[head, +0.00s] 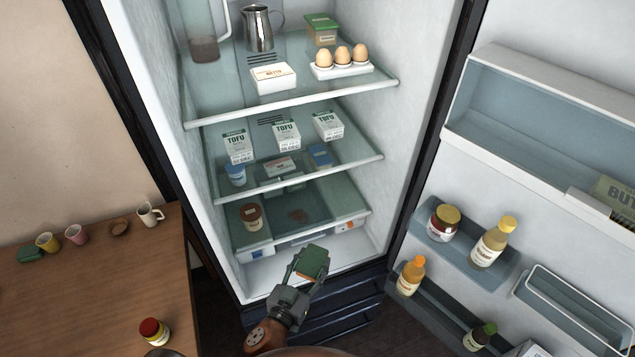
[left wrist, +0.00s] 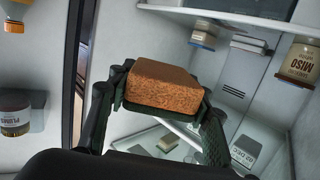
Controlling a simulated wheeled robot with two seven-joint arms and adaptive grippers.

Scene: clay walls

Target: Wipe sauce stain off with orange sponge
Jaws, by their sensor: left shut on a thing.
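My left gripper (head: 308,268) is shut on the orange sponge (head: 313,261), in front of the open fridge's lowest glass shelf. In the head view the sponge shows a green upper face. In the left wrist view the orange-brown sponge (left wrist: 163,84) sits between the fingers of my left gripper (left wrist: 160,100). The sponge is apart from the stain. My right gripper is not in view.
A brown-lidded jar (head: 251,217) stands left of the stain. The shelf above carries tofu boxes (head: 286,134) and a blue-and-white tub (head: 236,175). The open door (head: 540,185) with bottles is at right. A wooden table (head: 90,285) with cups is at left.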

